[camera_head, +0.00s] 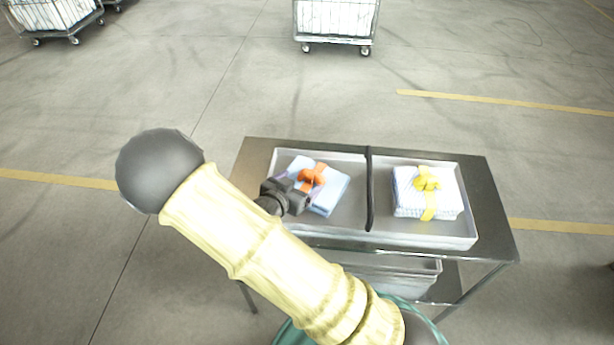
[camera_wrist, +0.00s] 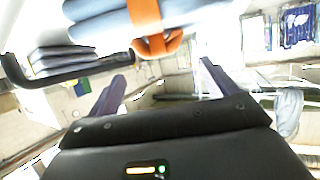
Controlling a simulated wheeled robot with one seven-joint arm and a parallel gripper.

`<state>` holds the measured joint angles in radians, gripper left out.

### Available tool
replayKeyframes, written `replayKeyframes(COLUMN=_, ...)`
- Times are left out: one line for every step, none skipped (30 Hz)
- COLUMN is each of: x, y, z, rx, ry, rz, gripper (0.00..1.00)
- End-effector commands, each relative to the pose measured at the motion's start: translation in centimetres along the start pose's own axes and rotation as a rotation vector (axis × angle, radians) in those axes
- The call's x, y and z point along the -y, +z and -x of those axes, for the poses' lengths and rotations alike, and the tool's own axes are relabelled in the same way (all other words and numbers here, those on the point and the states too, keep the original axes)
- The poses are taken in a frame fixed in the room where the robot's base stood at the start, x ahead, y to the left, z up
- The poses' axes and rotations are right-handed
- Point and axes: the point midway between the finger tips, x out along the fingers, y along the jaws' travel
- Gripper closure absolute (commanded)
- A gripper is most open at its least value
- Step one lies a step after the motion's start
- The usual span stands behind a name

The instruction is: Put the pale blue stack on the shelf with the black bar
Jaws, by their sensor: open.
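The pale blue stack (camera_head: 333,191) lies turned at an angle in the left part of a grey tray (camera_head: 345,236), with an orange strap and raised loop (camera_head: 312,175) on top. In the wrist view, the stack (camera_wrist: 100,22) and its orange loop (camera_wrist: 157,46) show at the top. My gripper (camera_head: 303,187) is beside the stack's left side. In the wrist view, its fingers (camera_wrist: 163,80) are spread apart, with the loop ahead between them and nothing held. A black bar (camera_head: 369,190) crosses the tray's middle; it also shows in the wrist view (camera_wrist: 80,70).
A white stack with a yellow strap (camera_head: 427,192) lies right of the bar. The tray stands on a dark metal table (camera_head: 490,200) with another bin (camera_head: 395,275) on its lower shelf. White-filled trolleys (camera_head: 335,18) stand behind; the floor between is clear.

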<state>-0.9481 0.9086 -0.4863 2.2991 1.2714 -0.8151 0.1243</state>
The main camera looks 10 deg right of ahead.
Motion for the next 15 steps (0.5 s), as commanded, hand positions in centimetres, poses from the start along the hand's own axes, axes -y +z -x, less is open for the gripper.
replayKeyframes(x=0.1, y=0.0, z=0.9, rx=0.0, ry=-0.004, rz=0.0, gripper=0.15)
replayKeyframes(x=0.1, y=0.0, z=1.3, rx=0.0, ry=-0.003, rz=0.0, gripper=0.15)
replayKeyframes(x=0.1, y=0.0, z=1.7, rx=0.0, ry=-0.002, rz=0.0, gripper=0.15)
replayKeyframes(x=0.1, y=0.0, z=2.0, rx=0.0, ry=-0.002, rz=0.0, gripper=0.15)
replayKeyframes(x=0.1, y=0.0, z=2.2, rx=0.0, ry=-0.002, rz=0.0, gripper=0.15)
replayKeyframes(x=0.0, y=0.0, z=2.3, rx=0.0, ry=0.0, rz=0.0, gripper=0.15)
replayKeyframes(x=0.0, y=0.0, z=2.4, rx=0.0, ry=0.0, rz=0.001, gripper=0.15)
replayKeyframes(x=0.0, y=0.0, z=2.5, rx=0.0, ry=0.0, rz=0.001, gripper=0.15)
replayKeyframes(x=0.0, y=0.0, z=2.5, rx=0.0, ry=0.0, rz=0.001, gripper=0.15)
replayKeyframes(x=0.0, y=0.0, z=2.5, rx=0.0, ry=0.001, rz=0.001, gripper=0.15)
replayKeyframes(x=0.0, y=0.0, z=2.5, rx=0.0, ry=0.001, rz=0.001, gripper=0.15)
replayKeyframes(x=0.0, y=0.0, z=2.5, rx=0.0, ry=0.001, rz=0.001, gripper=0.15)
replayKeyframes(x=0.0, y=0.0, z=2.5, rx=0.0, ry=0.001, rz=0.001, gripper=0.15)
replayKeyframes(x=0.0, y=0.0, z=2.5, rx=0.0, ry=0.001, rz=0.001, gripper=0.15)
replayKeyframes(x=0.0, y=0.0, z=2.5, rx=0.0, ry=0.001, rz=0.001, gripper=0.15)
